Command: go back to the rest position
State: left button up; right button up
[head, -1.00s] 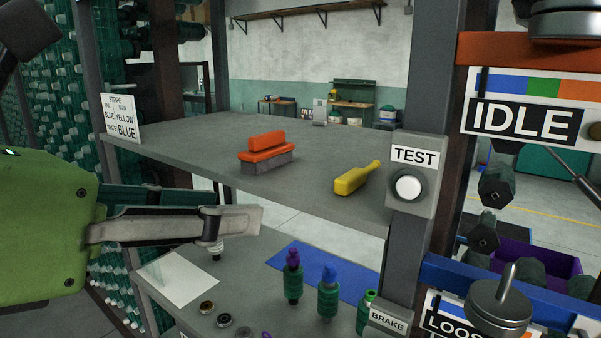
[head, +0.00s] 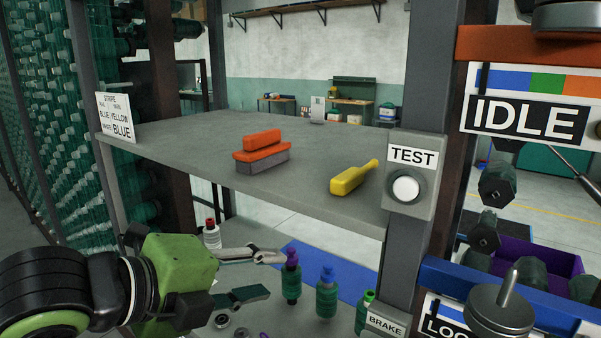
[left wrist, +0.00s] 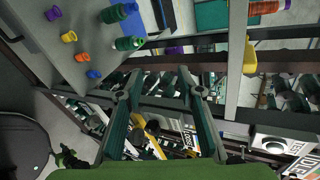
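My left gripper (head: 275,274) is over the lower shelf in the head view, coming in from the lower left. Its two fingers are spread apart with nothing seen held between them. The left wrist view also shows the open fingers (left wrist: 160,82), with an empty gap between them. A white spool with a red top (head: 212,235) stands just behind the gripper. A green spool with a purple top (head: 291,278) is close to the fingertips, to their right. My right gripper is not in view.
A grey post carries the TEST button (head: 405,189). Green spools with blue (head: 327,292) and green tops (head: 363,313) stand right of the gripper.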

pick_arm(q)
jog(key=s+a+f+n+g+y, duration=0.1)
jog(key=s+a+f+n, duration=0.1)
jog(key=f+n, duration=0.55)
jog(key=s+a+f+n+g+y, duration=0.1)
jog(key=a+f+n+y, duration=0.2)
jog(key=f, duration=0.8)
jog(key=s+a+f+n, duration=0.2)
jog(key=f+n, duration=0.5)
jog(key=f, duration=0.3)
jog(key=s+a+f+n+g+y, duration=0.2)
jog(key=s+a+f+n, duration=0.2)
jog(key=s+f, duration=0.35)
jog(key=s+a+f+n+g+y, duration=0.2)
jog(key=s+a+f+n, duration=0.25)
jog(key=s+f, duration=0.3)
notch_tip(320, 180, down, 26)
jog(key=s+g, duration=0.1)
jog(key=s, duration=0.1)
jog(key=s+a+f+g, duration=0.1)
jog(key=s+a+f, duration=0.1)
jog(key=s+f, duration=1.2)
jog(key=s, duration=0.2)
jog(key=shift+s+f+g, duration=0.3)
jog(key=shift+s+f, duration=0.05)
jog(key=shift+f, duration=0.05)
jog(key=shift+a, duration=0.1)
